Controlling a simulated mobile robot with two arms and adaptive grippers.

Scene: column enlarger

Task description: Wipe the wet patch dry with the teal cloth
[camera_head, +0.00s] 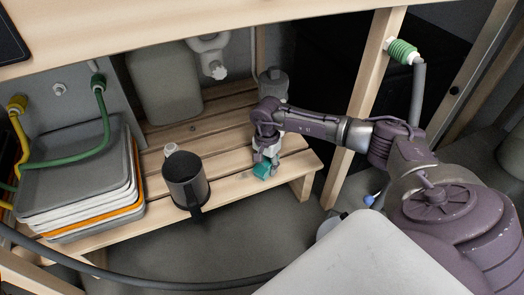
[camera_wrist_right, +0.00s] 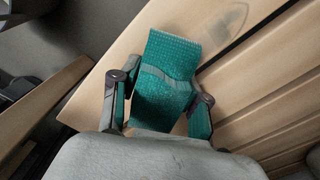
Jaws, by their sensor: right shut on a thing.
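The teal cloth (camera_head: 262,171) is in my right gripper (camera_head: 265,157), low over the right part of the slatted wooden shelf. In the right wrist view, the folded cloth (camera_wrist_right: 168,62) sits between the two fingers of the right gripper (camera_wrist_right: 160,106), which is shut on it. I cannot tell whether the cloth touches the wood. A dark, smooth-edged mark that looks like the wet patch (camera_wrist_right: 229,20) lies on the front slat, beyond the cloth and apart from it. My left gripper is not in view.
A dark mug (camera_head: 186,182) stands on the shelf left of the gripper, with a small white-topped bottle (camera_head: 171,150) behind it. Stacked trays (camera_head: 80,180) fill the left end. A grey canister (camera_head: 273,84) stands behind my arm. A wooden post (camera_head: 362,105) rises at the right.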

